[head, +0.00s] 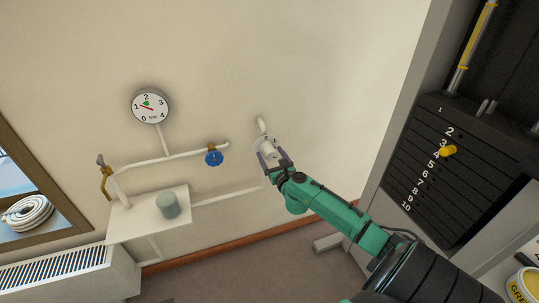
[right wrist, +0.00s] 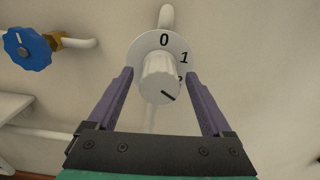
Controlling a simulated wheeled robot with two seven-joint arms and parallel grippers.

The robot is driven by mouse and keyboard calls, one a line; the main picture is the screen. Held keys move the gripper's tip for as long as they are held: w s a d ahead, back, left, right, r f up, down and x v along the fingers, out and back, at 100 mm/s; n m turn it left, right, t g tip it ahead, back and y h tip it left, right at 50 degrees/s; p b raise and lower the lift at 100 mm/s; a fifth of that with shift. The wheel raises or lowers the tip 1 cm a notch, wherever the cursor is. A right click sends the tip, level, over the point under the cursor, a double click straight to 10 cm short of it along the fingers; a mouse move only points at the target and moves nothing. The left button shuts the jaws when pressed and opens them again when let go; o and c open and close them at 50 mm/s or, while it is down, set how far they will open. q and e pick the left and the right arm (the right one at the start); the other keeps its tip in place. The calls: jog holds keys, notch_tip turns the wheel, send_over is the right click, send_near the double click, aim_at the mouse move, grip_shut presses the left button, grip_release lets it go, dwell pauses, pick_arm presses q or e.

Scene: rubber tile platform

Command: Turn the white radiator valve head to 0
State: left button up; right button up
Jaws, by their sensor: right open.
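The white radiator valve head (head: 267,149) is on the wall at the end of a white pipe. In the right wrist view, the valve head (right wrist: 160,78) has a round dial with 0 at the top, 1 to its right and another number partly hidden below that. The dark pointer line on the knob points to the lower right, away from 0. My right gripper (head: 271,158) is open, with one purple finger on each side of the knob. In the right wrist view my right gripper (right wrist: 161,85) shows gaps by the knob; contact is not clear. My left gripper is not in view.
A blue valve wheel (head: 214,157) sits on the pipe left of the valve head. A pressure gauge (head: 150,105) is above it. A white shelf (head: 128,226) holds a grey cup (head: 169,204). A black weight stack (head: 440,175) stands at the right.

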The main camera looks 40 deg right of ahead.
jog(key=shift+x, duration=0.9)
jog(key=shift+c, duration=0.3)
